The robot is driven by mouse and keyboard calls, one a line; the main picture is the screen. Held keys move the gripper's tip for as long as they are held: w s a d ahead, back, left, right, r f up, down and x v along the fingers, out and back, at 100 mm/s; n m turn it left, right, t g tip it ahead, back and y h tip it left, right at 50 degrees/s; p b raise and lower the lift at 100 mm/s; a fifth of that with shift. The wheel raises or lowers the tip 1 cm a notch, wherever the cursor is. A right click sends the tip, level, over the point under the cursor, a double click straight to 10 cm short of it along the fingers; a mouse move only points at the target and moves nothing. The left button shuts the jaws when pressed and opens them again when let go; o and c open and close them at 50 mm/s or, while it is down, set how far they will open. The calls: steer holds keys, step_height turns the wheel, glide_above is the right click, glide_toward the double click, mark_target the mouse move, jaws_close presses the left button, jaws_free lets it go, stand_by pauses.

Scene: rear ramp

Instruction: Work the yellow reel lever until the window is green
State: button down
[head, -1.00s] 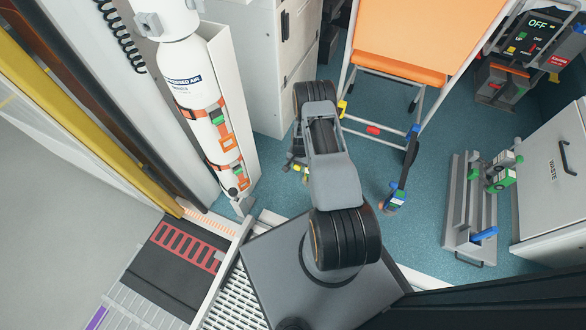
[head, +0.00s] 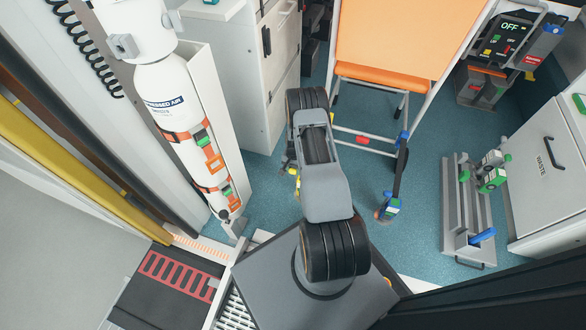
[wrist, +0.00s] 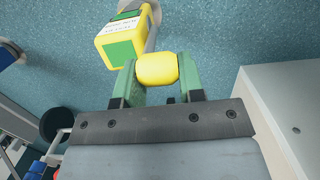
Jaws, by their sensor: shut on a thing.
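The yellow lever's rounded knob (wrist: 157,68) sits between the two green fingers of my gripper (wrist: 157,80) in the wrist view. The fingers are shut on it. Just beyond, to the upper left, is a yellow housing (wrist: 102,40) with a white label on top. A green square panel (wrist: 121,50) shows on its face, and a grey post stands beside it. In the head view my arm hides most of this; only small yellow parts (head: 293,170) show left of the arm, and my fingers are hidden.
A strapped compressed-air cylinder (head: 180,115) stands at left. A white cabinet (head: 265,70) is behind my arm. An orange-seated folding chair (head: 387,80) stands right of it. Blue floor (head: 420,180) lies between.

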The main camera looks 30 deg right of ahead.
steer(key=shift+f, duration=0.1)
steer(key=c, duration=0.9)
jaws_free()
steer(key=shift+w+a, duration=0.1)
steer(key=shift+o, duration=0.8)
steer(key=shift+f, duration=0.2)
step_height(320, 180, up, 14)
steer(key=w+d+p, duration=0.1)
steer(key=p, duration=0.4)
steer(key=shift+w+d+f, duration=0.2)
steer(key=shift+w+d, duration=0.05)
steer(key=shift+d, duration=0.05)
